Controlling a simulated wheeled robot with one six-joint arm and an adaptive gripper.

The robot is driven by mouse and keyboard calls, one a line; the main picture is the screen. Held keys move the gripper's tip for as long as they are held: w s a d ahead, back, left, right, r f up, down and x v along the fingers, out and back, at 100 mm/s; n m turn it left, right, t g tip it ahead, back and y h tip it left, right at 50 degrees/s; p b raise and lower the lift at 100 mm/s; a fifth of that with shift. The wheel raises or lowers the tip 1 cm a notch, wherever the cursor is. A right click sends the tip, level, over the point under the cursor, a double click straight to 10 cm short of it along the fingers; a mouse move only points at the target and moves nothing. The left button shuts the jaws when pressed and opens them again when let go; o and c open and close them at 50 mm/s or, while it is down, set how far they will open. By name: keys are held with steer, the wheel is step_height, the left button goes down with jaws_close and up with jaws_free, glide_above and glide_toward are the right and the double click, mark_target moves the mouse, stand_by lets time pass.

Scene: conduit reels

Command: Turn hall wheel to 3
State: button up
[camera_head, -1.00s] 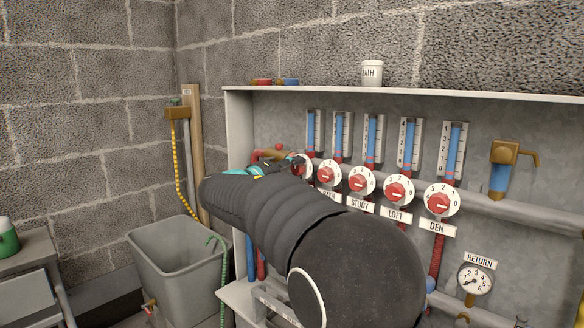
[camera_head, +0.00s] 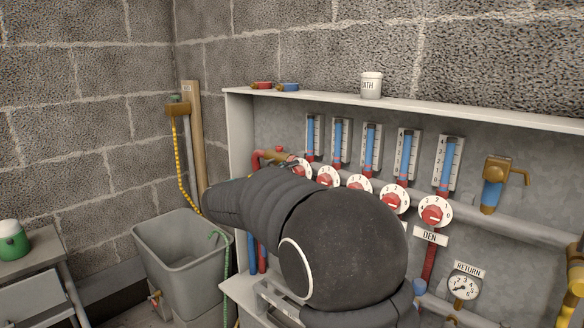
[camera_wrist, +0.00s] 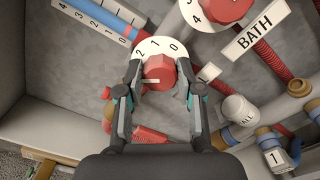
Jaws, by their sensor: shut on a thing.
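The leftmost wheel in the row is a red knob (camera_wrist: 160,72) on a white numbered dial (camera_wrist: 178,52). It sits beside the wheel labelled BATH. My gripper (camera_wrist: 162,76) is closed around the red knob, one finger on each side. A white line on the knob points left in the wrist view, towards the left finger. The numbers 2, 1 and 0 show on the dial; the left finger covers the part past 2. A small label below the dial is mostly hidden by the right finger. In the head view my arm partly covers this dial (camera_head: 304,169).
The BATH wheel (camera_wrist: 222,8) and its label (camera_wrist: 256,34) are close by. A white cap (camera_wrist: 240,110) marked "ALL", its first letter unclear, and red pipes lie below right. Several more wheels run right to DEN (camera_head: 435,211). A grey tub (camera_head: 183,255) stands left.

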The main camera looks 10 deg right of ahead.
steer(key=shift+d+n+p, duration=0.15)
steer(key=shift+n+p, duration=0.25)
steer(key=shift+n, duration=0.2)
steer(key=o, duration=1.2)
steer(key=shift+d, duration=0.15)
steer(key=shift+c, duration=0.2)
steer(key=shift+a, duration=0.2)
steer(key=v, duration=1.2)
